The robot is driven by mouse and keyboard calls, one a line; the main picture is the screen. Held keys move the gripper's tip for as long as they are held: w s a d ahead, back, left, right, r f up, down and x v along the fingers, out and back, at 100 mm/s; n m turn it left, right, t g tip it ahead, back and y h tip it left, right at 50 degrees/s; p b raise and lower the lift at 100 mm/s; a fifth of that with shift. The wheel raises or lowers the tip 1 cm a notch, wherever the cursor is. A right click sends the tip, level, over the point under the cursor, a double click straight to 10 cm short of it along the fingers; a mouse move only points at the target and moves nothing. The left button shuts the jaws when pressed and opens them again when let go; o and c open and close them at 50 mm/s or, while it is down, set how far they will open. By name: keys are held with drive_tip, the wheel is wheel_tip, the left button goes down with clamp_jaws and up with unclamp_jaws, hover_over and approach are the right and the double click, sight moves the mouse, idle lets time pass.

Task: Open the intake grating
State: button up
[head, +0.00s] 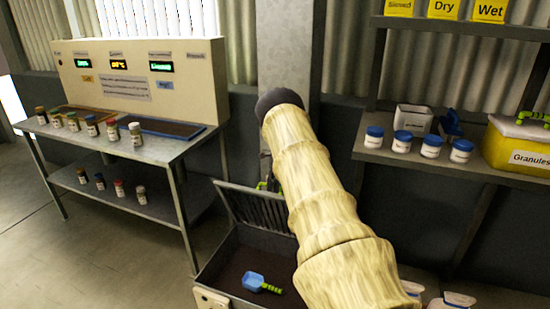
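The intake grating (254,206) is a dark slatted panel at the back of a low bin (220,279). It stands raised and tilted, leaving the bin's mouth uncovered. A small green part (262,185) shows at its top edge, beside my arm. The bin holds dark material, and a blue scoop with a green handle (254,281) lies in it. My sleeved arm crosses the middle of the view and covers the right side of the bin and grating. My gripper is mostly hidden behind it, near the grating's top edge; I cannot make out its fingers or any contact.
A metal table (150,150) with a control panel (140,75) and several jars stands at the left. A shelf (400,157) at the right holds blue-lidded jars, a white container (412,118) and a yellow granules box (518,145). Floor at the lower left is clear.

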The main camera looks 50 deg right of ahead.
drive_tip(key=shift+w+a+r, duration=0.1)
drive_tip(key=shift+w+r, duration=0.05)
drive_tip(key=shift+w, duration=0.05)
wheel_tip(320, 180, up, 9)
drive_tip(key=shift+d+r, duration=0.2)
drive_tip(key=shift+d, duration=0.05)
idle(0.5)
drive_tip(key=shift+a+r, duration=0.1)
drive_tip(key=shift+r, duration=0.05)
